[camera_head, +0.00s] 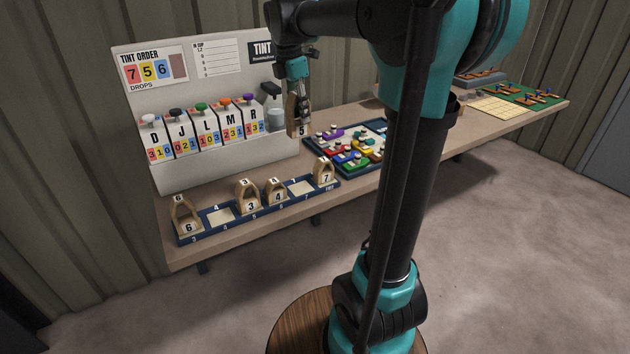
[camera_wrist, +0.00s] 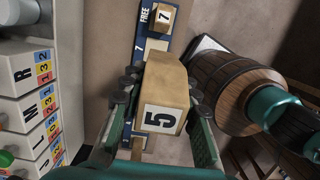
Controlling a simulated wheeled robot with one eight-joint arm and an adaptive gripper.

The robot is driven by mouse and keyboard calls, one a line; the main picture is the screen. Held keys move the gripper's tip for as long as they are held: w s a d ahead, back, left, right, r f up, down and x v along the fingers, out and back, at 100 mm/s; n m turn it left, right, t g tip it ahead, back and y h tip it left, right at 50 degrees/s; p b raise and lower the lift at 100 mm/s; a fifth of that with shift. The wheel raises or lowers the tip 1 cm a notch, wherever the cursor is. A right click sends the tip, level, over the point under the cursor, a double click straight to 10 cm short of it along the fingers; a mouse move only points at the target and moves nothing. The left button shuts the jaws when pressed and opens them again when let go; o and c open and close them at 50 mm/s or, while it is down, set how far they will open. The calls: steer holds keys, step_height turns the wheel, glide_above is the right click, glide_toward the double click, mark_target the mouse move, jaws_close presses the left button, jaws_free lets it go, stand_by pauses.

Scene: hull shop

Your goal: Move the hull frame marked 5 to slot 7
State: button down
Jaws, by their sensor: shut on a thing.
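The wooden hull frame marked 5 (camera_head: 293,129) hangs in my gripper (camera_head: 303,110), above the bench and behind the right part of the blue rack (camera_head: 232,225). In the wrist view my gripper (camera_wrist: 163,88) is shut on the sides of frame 5 (camera_wrist: 168,75), its number facing the camera. Slot 7 (camera_head: 301,188) shows as a bare pale pad between frame 4 (camera_head: 277,184) and frame 7 (camera_head: 323,178). Frame 7 stands at the rack's right end, marked FREE; it also shows in the wrist view (camera_wrist: 164,18). Frame 5 hides part of the rack there.
Frame 6 (camera_head: 184,212) and frame 3 (camera_head: 247,187) stand in the rack, with a bare pad between them. A tint dispenser (camera_head: 225,150) stands behind. A tray of coloured pieces (camera_head: 345,155) lies right of the rack. A wooden barrel (camera_wrist: 232,88) shows in the wrist view.

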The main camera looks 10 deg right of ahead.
mark_target(296, 137)
step_height(296, 137, down, 20)
steer(key=shift+r, duration=0.15)
stand_by(0.3)
steer(key=c, duration=1.1)
jaws_free()
steer(key=shift+c, duration=0.2)
steer(key=r, duration=0.4)
steer(key=a+r, duration=0.1)
steer(key=r, duration=0.7)
steer(key=shift+s+a, duration=0.25)
steer(key=shift+a, duration=0.05)
